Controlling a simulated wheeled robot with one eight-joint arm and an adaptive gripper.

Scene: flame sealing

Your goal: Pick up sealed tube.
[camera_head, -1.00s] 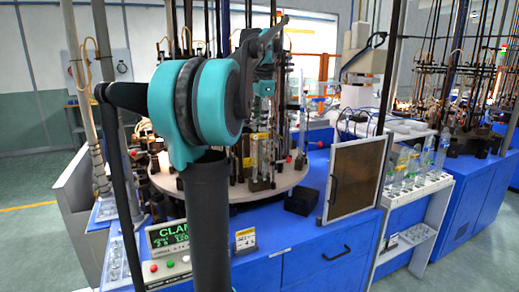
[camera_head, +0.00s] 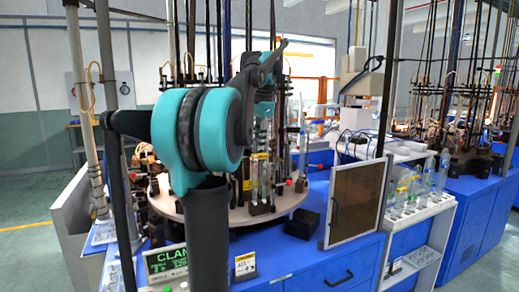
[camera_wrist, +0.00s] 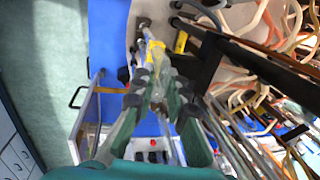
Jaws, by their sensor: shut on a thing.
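In the wrist view my gripper (camera_wrist: 160,104) has its two dark-green fingers closed around a clear glass tube (camera_wrist: 158,78). The tube has a yellow label or band towards its far end, near the pale round turntable. I cannot make out its sealed end. In the head view my teal and dark arm joint blocks much of the turntable (camera_head: 277,215), and my gripper's fingers are too small and hidden to make out there. Clear tubes with yellow labels (camera_head: 262,182) stand upright near the turntable's front; I cannot tell which one is held.
A brown-panelled door with a handle (camera_head: 357,203) stands right of the turntable. A black box (camera_head: 302,224) sits on the blue cabinet top. Several clear bottles (camera_head: 427,177) line a white rack at right. Dark rods and hoses crowd the wrist view's right side.

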